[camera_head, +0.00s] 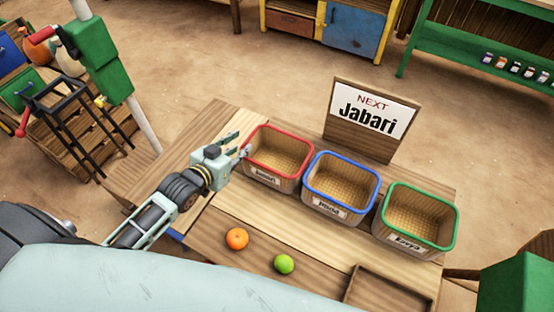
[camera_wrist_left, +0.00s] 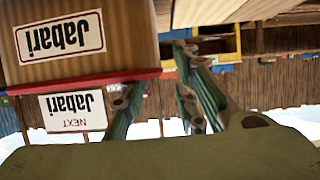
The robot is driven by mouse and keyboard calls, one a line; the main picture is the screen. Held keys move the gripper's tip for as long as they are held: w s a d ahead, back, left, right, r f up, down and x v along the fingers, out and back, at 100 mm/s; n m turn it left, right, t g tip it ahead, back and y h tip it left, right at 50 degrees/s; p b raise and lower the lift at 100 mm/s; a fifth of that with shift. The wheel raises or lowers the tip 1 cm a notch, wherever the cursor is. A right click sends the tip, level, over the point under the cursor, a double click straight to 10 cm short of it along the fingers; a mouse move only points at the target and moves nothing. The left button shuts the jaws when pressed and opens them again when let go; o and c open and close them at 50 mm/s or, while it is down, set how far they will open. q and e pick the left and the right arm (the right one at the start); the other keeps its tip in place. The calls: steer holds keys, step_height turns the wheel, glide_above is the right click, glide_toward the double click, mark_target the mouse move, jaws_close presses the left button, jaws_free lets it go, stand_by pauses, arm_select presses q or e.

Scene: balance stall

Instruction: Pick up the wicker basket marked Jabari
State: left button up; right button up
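The wicker basket marked Jabari (camera_head: 262,175) has a red rim and stands upright at the left end of a row of baskets on the wooden table. It is empty. Its label shows upside down in the left wrist view (camera_wrist_left: 60,38). My left gripper (camera_head: 241,143) is at the left side of this basket, with its fingers spread and nothing held. One finger overlaps the red rim in both views; I cannot tell whether it touches. The other finger is outside the basket's side. My right gripper is not in view.
A blue-rimmed basket (camera_head: 338,200) and a green-rimmed basket (camera_head: 412,232) stand to the right. A sign reading Jabari (camera_head: 371,113) stands behind. An orange (camera_head: 237,239), a lime (camera_head: 284,264) and a wooden tray (camera_head: 384,276) are in front. The tabletop left of the red-rimmed basket is largely clear.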

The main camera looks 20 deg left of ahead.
mark_target(245, 144)
arm_select(q)
steer(key=shift+w+d+f, duration=0.1)
steer(key=shift+w+f, duration=0.05)
steer(key=shift+w, duration=0.25)
steer(key=shift+w+f, duration=0.1)
steer(key=shift+w, duration=0.1)
steer(key=x, duration=0.4)
steer(key=shift+d+f+p, duration=0.1)
steer(key=shift+d+p, duration=0.1)
steer(key=shift+p, duration=0.15)
steer(key=shift+w+f, duration=0.2)
steer(key=shift+w, duration=0.15)
steer(key=shift+s, duration=0.1)
steer(key=shift+c, duration=0.8)
jaws_close()
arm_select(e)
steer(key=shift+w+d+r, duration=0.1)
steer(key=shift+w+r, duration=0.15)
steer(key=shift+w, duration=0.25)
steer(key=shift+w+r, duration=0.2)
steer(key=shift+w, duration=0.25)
arm_select(q)
steer(key=shift+r, duration=0.1)
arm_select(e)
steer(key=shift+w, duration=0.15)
